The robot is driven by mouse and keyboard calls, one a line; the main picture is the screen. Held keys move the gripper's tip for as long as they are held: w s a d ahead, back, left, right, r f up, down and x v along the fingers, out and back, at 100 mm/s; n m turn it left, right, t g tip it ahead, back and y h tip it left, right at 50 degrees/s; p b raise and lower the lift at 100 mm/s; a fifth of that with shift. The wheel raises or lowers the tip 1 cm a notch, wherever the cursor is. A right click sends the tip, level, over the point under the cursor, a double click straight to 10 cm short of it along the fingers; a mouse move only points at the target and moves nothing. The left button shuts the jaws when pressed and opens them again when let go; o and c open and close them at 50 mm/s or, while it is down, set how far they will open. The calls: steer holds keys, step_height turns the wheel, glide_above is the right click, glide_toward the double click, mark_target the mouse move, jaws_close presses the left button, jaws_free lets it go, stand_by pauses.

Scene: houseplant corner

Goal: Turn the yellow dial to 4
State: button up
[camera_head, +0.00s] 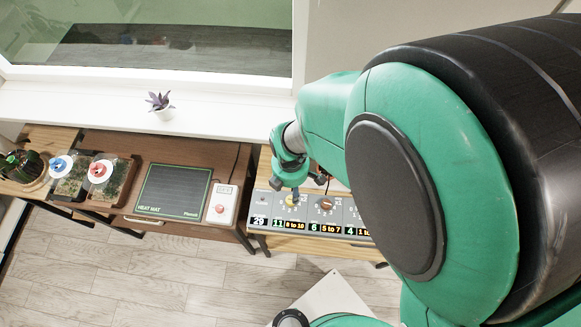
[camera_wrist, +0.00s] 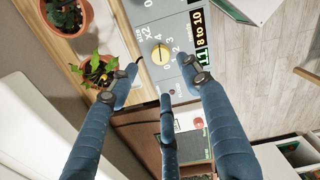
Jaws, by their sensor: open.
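The yellow dial (camera_wrist: 160,53) sits on a grey control panel (camera_wrist: 187,66) with the numbers 0 to 4 around it. I cannot tell which number it points at. A dark display beside it reads 11, with "8 to 10" next to it. My gripper (camera_wrist: 166,80) is open and empty, its blue-grey fingers spread at the panel's edge near the dial, apart from it. In the head view the yellow dial (camera_head: 291,201) is partly hidden by my gripper (camera_head: 290,186), just above it.
An orange-brown dial (camera_head: 326,203) is right of the yellow one. Left stand a heat mat (camera_head: 174,190), a white switch box (camera_head: 223,203) and seedling trays. Two potted plants, the nearer one (camera_wrist: 97,72), stand close to my gripper's left finger.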

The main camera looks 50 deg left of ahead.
steer(key=shift+r, duration=1.4)
steer(key=w+d+r+m+y, duration=0.1)
steer(key=w+d+r+m, duration=0.7)
steer(key=w+r, duration=0.5)
steer(key=w+d+r+m+t, duration=0.1)
steer(key=w+d+r+m, duration=0.25)
steer(key=d+r, duration=0.35)
steer(key=w+d+r+m+t, duration=0.1)
steer(key=w+d+r+m, duration=0.25)
steer(key=d, duration=0.45)
steer(key=d+r+m+t+b, duration=0.1)
steer(key=d+r+m, duration=0.3)
steer(key=d, duration=0.4)
steer(key=d+r+m+t, duration=0.1)
steer(key=d+r+m, duration=0.35)
steer(key=d, duration=0.25)
steer(key=s+d+r+m, duration=0.2)
steer(key=s+d+m, duration=0.2)
steer(key=d, duration=0.2)
steer(key=s+d+r+m+t+h, duration=0.1)
steer(key=s+d+r+m, duration=0.1)
steer(key=s+d+m, duration=0.2)
steer(key=d, duration=0.3)
steer(key=shift+s+d+r+m+t+b, duration=0.25)
steer(key=shift+s+r+m+t+b, duration=0.05)
steer(key=shift+r+m+b, duration=0.1)
steer(key=shift+w, duration=0.1)
